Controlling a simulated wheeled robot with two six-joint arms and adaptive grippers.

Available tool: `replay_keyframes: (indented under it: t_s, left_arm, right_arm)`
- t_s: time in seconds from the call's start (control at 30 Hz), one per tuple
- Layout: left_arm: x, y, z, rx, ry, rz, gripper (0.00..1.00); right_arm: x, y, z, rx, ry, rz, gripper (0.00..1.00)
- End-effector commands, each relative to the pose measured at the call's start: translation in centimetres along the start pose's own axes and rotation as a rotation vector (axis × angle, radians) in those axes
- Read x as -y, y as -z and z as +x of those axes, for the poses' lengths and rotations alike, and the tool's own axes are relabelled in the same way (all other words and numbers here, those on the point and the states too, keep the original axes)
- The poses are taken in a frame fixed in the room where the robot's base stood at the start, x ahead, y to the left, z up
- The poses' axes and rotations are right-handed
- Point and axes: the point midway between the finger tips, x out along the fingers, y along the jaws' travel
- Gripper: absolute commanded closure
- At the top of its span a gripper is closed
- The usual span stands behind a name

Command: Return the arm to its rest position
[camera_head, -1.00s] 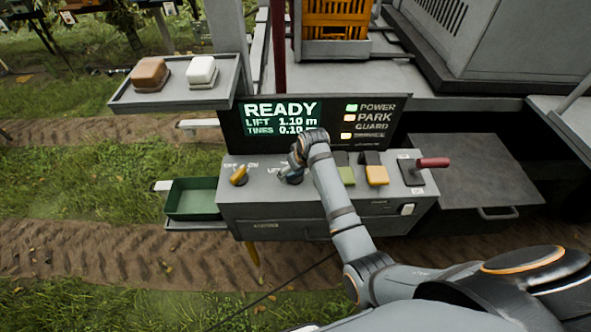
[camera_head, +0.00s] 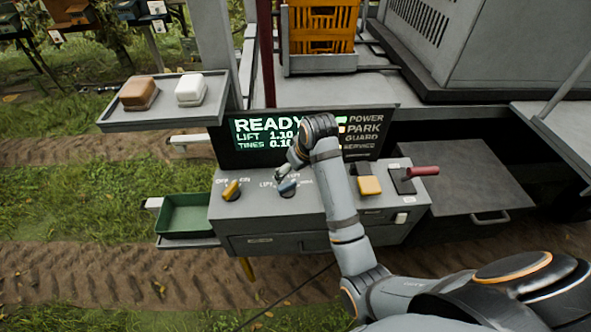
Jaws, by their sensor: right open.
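My right arm comes in from the lower right and reaches over the grey control console (camera_head: 235,213). My right gripper (camera_head: 287,172) is open and empty, above and just behind the blue knob (camera_head: 288,188); whether it touches the knob cannot be told. The wrist hides part of the display (camera_head: 250,133), which reads READY with LIFT and TINES lines. A yellow knob (camera_head: 231,191) is to the left. A yellow switch (camera_head: 369,185) and a red-handled lever (camera_head: 422,171) are to the right of the arm. My left gripper is not in view.
A shelf (camera_head: 168,117) at the upper left holds a brown block (camera_head: 138,93) and a white block (camera_head: 191,89). A green tray (camera_head: 188,220) is left of the console. An orange crate (camera_head: 321,27) stands behind the display. Open grass lies at the left.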

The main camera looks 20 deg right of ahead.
Motion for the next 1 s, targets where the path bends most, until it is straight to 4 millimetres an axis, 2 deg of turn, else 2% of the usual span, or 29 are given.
replay_keyframes:
  t_s: [0.23, 0.33, 0.37, 0.5, 0.6, 0.8, 1.0]
  left_arm:
    - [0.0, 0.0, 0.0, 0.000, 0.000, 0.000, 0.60]
    - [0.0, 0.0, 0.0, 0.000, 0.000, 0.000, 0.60]
    - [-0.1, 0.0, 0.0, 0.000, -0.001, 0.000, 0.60]
    - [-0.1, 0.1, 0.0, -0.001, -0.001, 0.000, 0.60]
    - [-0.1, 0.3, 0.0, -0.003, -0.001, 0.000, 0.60]
    - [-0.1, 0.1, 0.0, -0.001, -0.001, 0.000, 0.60]
    - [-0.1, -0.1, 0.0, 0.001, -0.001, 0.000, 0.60]
  right_arm:
    - [0.0, 0.0, 0.0, 0.000, 0.000, 0.000, 0.09]
    - [-0.2, -1.4, 0.6, 0.009, -0.008, 0.010, 0.09]
    - [-0.3, -2.4, 0.9, 0.014, -0.015, 0.018, 0.09]
    - [-1.1, -9.4, 2.2, 0.043, -0.062, 0.067, 0.09]
    - [-1.4, -13.8, 2.2, 0.054, -0.094, 0.090, 0.09]
    - [-1.2, -19.9, 1.2, 0.074, -0.130, 0.110, 0.09]
    - [-0.5, -24.4, -0.5, 0.088, -0.149, 0.115, 0.09]
